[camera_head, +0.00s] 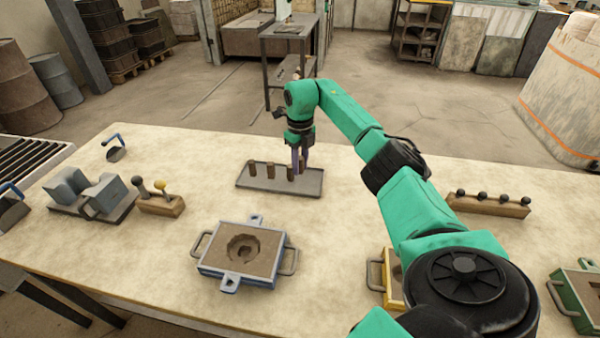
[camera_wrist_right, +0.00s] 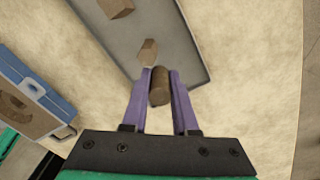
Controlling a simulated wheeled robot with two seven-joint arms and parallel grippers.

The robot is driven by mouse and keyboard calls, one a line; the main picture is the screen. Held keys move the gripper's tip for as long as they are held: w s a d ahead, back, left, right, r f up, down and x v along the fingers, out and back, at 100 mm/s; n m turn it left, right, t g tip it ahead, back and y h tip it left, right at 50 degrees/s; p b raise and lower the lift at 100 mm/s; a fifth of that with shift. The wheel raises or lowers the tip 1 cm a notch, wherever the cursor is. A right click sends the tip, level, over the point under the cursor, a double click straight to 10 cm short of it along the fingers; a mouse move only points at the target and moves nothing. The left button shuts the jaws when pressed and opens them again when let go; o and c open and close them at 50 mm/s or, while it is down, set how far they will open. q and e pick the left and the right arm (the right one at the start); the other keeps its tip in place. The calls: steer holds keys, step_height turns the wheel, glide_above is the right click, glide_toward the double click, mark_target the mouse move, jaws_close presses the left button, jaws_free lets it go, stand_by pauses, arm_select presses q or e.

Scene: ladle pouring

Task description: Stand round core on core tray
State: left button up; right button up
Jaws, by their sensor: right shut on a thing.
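The core tray (camera_head: 312,182) is a flat grey tray in the middle of the table; it also fills the upper part of the right wrist view (camera_wrist_right: 187,45). Brown cores stand on it, among them one at its left end (camera_head: 251,168) and a faceted one (camera_wrist_right: 148,52) just ahead of my fingers. My right gripper (camera_head: 300,158) points down over the tray's right part. Its purple fingers are shut on the round core (camera_wrist_right: 159,87), a brown cylinder. Whether the core's foot touches the tray cannot be told. My left gripper is not in view.
A blue-framed mold (camera_head: 240,252) stands in front of the tray; a yellow-framed one (camera_head: 390,278) is partly behind my right arm. A wooden block with knobbed tools (camera_head: 160,204) is left of the tray, another (camera_head: 488,205) at right. The table behind the tray is clear.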

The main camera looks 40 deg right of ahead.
step_height(320, 180, down, 3)
steer(key=shift+f, duration=0.4)
jaws_close()
steer(key=o, duration=0.8)
jaws_free()
steer(key=shift+o, duration=0.2)
step_height(320, 180, up, 12)
steer(key=shift+r+b, duration=0.15)
steer(key=shift+b, duration=0.2)
